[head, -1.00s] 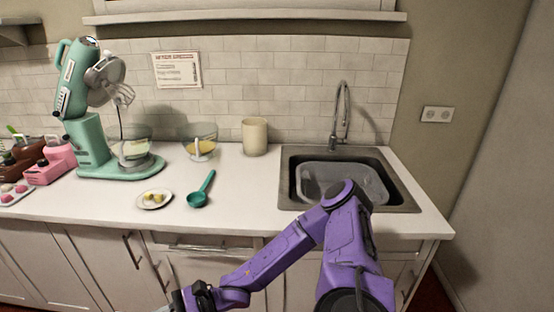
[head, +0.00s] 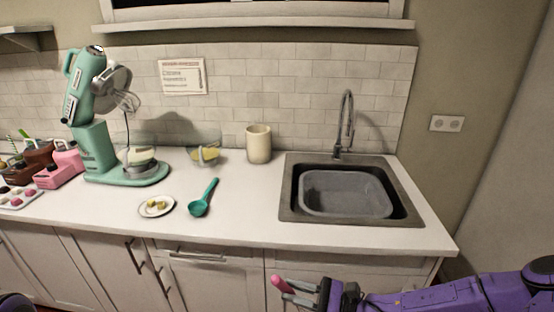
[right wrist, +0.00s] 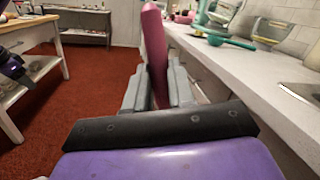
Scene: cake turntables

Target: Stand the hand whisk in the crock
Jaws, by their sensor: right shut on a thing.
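The cream crock (head: 258,148) stands upright on the counter by the tiled wall, left of the sink. No tool shows above its rim. My right gripper (head: 298,291) is low in front of the cabinets, below the counter edge. It is shut on a pink, handle-like thing (head: 282,284), which also stands up between the fingers in the right wrist view (right wrist: 154,52). No whisk wires show on it, so I cannot tell from its shape that it is the hand whisk. My left gripper is not clearly in view.
The counter (head: 250,222) has free room in front of the crock. A teal ladle (head: 203,200), a small plate (head: 147,212), a glass bowl (head: 204,154) and a green stand mixer (head: 97,150) are to the left. The sink (head: 345,193) is to the right.

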